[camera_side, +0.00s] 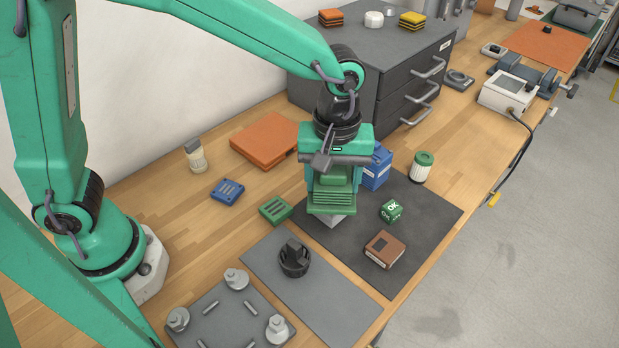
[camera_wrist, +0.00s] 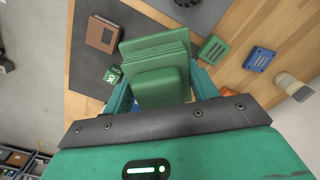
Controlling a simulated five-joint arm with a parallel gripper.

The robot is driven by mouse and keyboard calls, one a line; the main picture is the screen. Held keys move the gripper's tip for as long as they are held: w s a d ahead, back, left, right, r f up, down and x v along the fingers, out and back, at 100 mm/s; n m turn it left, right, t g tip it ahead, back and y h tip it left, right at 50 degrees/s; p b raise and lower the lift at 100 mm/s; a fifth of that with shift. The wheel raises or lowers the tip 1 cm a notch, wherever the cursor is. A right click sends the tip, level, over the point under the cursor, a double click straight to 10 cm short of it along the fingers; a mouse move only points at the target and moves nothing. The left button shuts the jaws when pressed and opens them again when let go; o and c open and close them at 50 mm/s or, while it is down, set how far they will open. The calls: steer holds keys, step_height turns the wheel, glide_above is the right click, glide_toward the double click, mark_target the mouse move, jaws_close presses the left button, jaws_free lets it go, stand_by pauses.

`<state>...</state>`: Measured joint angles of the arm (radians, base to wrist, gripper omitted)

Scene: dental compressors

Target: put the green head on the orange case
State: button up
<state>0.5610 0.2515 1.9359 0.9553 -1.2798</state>
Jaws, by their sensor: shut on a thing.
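My gripper (camera_side: 334,190) is shut on the green head (camera_side: 332,203), a finned green block, and holds it over the dark mat. In the wrist view the green head (camera_wrist: 160,68) sits between the teal fingers and hides what lies behind it. A light grey part (camera_side: 331,220) shows just below the head; I cannot tell whether it belongs to the head. A flat orange slab (camera_side: 263,140) lies on the wood at the back, left of my gripper and apart from it. I cannot tell whether it is the orange case. A bit of orange (camera_wrist: 228,93) shows beside the finger.
On the dark mat (camera_side: 425,207) are a blue box (camera_side: 376,167), a green cube (camera_side: 391,211) and a brown box (camera_side: 385,249). A green-topped canister (camera_side: 422,166) stands at its edge. A dark cabinet (camera_side: 375,75) stands behind. Small blue (camera_side: 227,190) and green (camera_side: 275,210) blocks lie left.

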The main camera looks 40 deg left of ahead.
steer(key=w+a+r+n, duration=0.1)
steer(key=w+a+n, duration=0.2)
steer(key=a, duration=0.6)
steer(key=w+a+r+n, duration=0.1)
steer(key=w+a+n, duration=0.2)
steer(key=a+n, duration=0.3)
steer(key=a, duration=0.3)
steer(key=shift+a+r+n, duration=0.2)
steer(key=shift+a+n, duration=0.1)
steer(key=shift+n, duration=0.1)
steer(key=shift+f, duration=0.1)
glide_above(270, 135)
step_height(270, 135, down, 7)
steer(key=shift+r, duration=0.1)
steer(key=shift+f, duration=2.05)
steer(key=shift+f, duration=0.15)
